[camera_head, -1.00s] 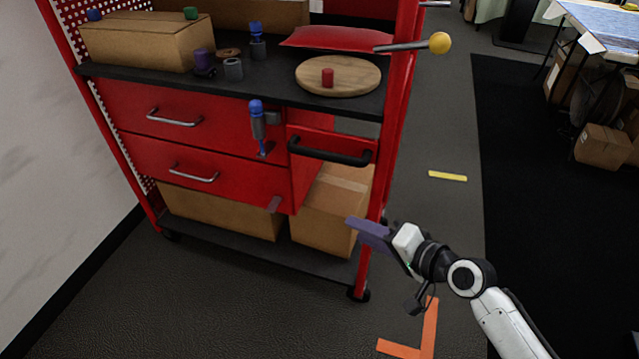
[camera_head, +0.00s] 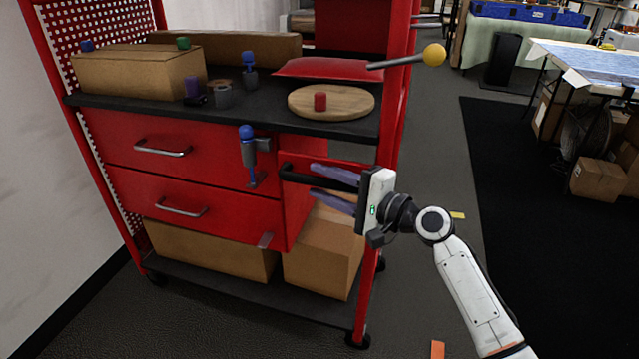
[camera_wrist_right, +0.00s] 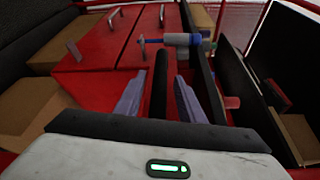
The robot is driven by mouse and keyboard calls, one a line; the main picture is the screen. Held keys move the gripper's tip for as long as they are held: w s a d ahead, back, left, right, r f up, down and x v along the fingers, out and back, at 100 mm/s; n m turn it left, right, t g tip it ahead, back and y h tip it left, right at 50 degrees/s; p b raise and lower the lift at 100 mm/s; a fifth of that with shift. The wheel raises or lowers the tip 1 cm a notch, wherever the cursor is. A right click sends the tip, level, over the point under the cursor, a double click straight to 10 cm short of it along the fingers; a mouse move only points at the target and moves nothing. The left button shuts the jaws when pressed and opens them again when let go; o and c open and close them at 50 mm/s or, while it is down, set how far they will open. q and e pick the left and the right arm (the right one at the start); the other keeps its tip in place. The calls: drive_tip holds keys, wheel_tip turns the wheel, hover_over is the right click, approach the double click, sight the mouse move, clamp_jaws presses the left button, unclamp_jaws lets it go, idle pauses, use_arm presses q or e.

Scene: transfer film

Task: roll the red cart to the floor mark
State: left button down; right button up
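The red cart (camera_head: 110,192) stands on the dark floor at the left and middle of the head view. Its black handle (camera_head: 291,177) is on the right part of the front. My right gripper (camera_head: 316,181) is at this handle, open, with one purple finger above the bar and one below. In the right wrist view the handle (camera_wrist_right: 160,90) runs between the two fingers (camera_wrist_right: 158,98), with a gap visible on each side. An orange floor mark (camera_head: 437,349) shows only partly at the bottom edge. My left gripper is out of view.
A yellow floor strip (camera_head: 457,215) lies right of the cart, partly behind my right arm. A yellow-knobbed rod (camera_head: 434,55) sticks out at the cart's right. A wooden disc (camera_head: 357,101) and cardboard box (camera_head: 135,72) are on top. The white wall (camera_head: 70,225) is close at left.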

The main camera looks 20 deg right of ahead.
drive_tip(key=shift+w+a+f, duration=0.1)
drive_tip(key=shift+w+a, duration=0.2)
drive_tip(key=shift+w, duration=0.15)
clamp_jaws()
drive_tip(key=shift+d, duration=0.1)
